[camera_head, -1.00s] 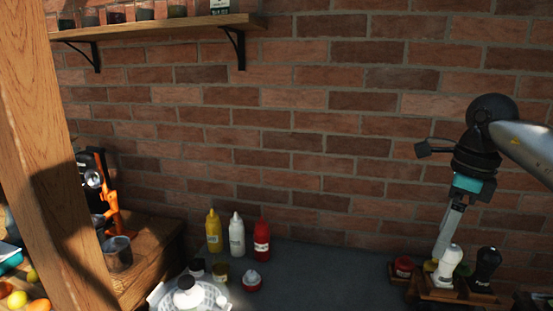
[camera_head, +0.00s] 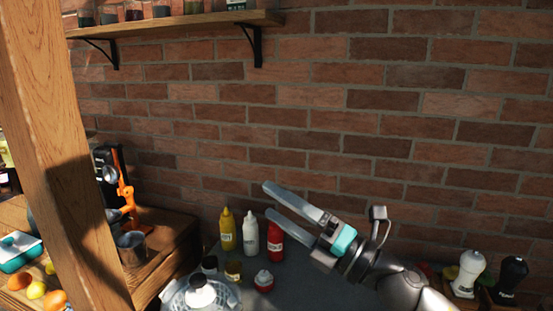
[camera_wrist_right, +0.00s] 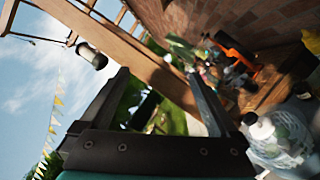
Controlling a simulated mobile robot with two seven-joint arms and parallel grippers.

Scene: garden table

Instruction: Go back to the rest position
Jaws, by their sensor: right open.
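My right gripper (camera_head: 282,205) is raised in front of the brick wall in the head view, pointing up and to the left. Its two fingers are apart with nothing between them. In the right wrist view the fingers (camera_wrist_right: 158,95) also stand apart, with sky, beams and greenery beyond them. My left gripper does not show in either view.
Yellow (camera_head: 228,230), white (camera_head: 249,234) and red (camera_head: 274,238) bottles stand on the dark counter below the gripper. A white shaker (camera_head: 467,273) and a black shaker (camera_head: 510,277) stand at right. A wooden post (camera_head: 60,150) rises at left. A shelf (camera_head: 180,24) hangs above.

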